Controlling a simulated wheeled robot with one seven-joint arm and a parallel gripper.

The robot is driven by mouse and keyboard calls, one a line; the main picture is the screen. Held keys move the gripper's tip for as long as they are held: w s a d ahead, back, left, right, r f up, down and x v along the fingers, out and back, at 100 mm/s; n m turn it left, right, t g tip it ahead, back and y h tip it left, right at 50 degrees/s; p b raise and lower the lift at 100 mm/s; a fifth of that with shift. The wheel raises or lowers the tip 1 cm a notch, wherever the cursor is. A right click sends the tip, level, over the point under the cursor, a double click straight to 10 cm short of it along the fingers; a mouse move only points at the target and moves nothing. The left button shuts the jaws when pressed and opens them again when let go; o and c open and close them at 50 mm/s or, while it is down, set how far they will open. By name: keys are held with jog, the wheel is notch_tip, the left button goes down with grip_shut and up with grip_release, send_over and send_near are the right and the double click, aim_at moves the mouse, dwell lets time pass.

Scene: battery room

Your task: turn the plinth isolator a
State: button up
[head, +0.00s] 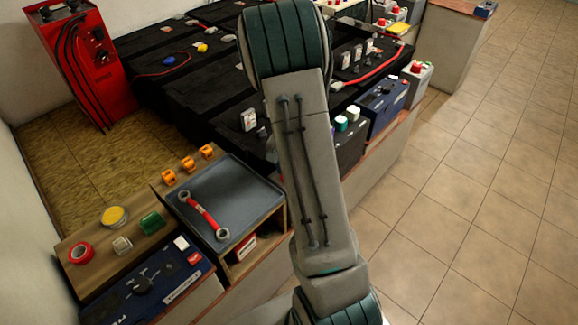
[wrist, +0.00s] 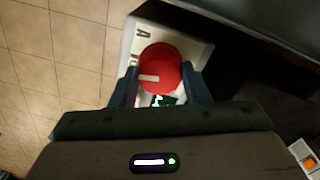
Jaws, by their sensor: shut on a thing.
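The plinth isolator a shows in the wrist view as a round red knob (wrist: 160,68) on a white housing (wrist: 196,47) with a black letter A to the left of the knob. A short white mark lies on the knob's left side. My gripper (wrist: 160,84) is shut on the red knob, one dark finger on each side of it. A green patch with a white sign shows just below the knob. In the head view my arm hides my gripper, and I cannot tell which of the red-topped units there is this one.
Black battery blocks (head: 205,90) fill the middle of the head view. A white unit with a red top (head: 416,67) stands at their right end. A grey tray (head: 245,195) with a red-handled wrench (head: 203,214) is at lower left. Tiled floor (head: 480,160) is clear on the right.

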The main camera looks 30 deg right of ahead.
jog(key=shift+m+p, duration=0.3)
jog(key=shift+m, duration=0.7)
jog(key=o, duration=1)
jog(key=shift+r, duration=0.1)
jog(key=r+p, duration=0.1)
jog(key=r, duration=1.2)
jog(key=shift+w+a+r+p, duration=0.1)
jog(key=shift+w+r+p, duration=0.1)
jog(key=shift+r+p, duration=0.15)
